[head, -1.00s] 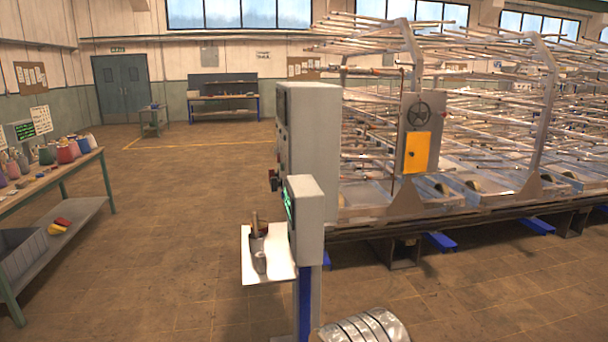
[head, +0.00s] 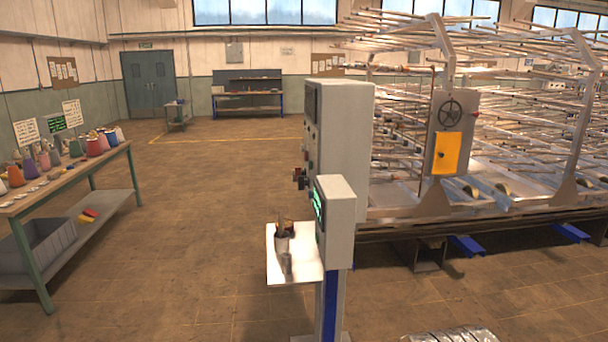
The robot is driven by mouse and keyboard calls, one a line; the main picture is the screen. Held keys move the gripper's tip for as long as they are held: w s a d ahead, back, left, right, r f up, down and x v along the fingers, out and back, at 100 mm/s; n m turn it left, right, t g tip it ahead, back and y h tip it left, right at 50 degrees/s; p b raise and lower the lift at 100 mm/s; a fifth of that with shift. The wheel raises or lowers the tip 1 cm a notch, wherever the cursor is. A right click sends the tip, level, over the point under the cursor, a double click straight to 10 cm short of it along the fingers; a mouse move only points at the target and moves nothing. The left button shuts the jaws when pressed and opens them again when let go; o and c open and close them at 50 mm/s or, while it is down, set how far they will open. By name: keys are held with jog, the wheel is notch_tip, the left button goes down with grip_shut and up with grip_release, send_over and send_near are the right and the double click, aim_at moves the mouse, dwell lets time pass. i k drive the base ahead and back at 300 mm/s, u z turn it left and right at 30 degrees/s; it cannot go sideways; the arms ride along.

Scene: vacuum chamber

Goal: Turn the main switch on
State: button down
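A tall grey control cabinet (head: 343,140) stands right of centre, seen nearly from its side. Its front faces left and shows edge-on, with small knobs and a dark red and black switch (head: 299,179) sticking out low on it. I cannot tell the switch's position, or whether it is the main switch. In front of the cabinet a smaller grey box (head: 341,222) with a green-lit screen stands on a blue and grey post. My gripper is not in view.
A white shelf (head: 287,272) holding a cup of tools juts left from the post. A large rack machine (head: 480,130) fills the right side. The brown floor between bench and cabinet is clear.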

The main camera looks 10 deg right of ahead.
aim_at(298, 172)
jog(key=u, duration=0.05)
jog(key=i, duration=1)
jog(key=z, duration=0.1)
jog(key=k, duration=0.65)
jog(key=u, duration=0.3)
jog(key=i, duration=0.55)
jog(key=u, duration=0.7)
jog(key=i, duration=0.6)
jog(key=u, duration=0.45)
jog(key=i, duration=1.1)
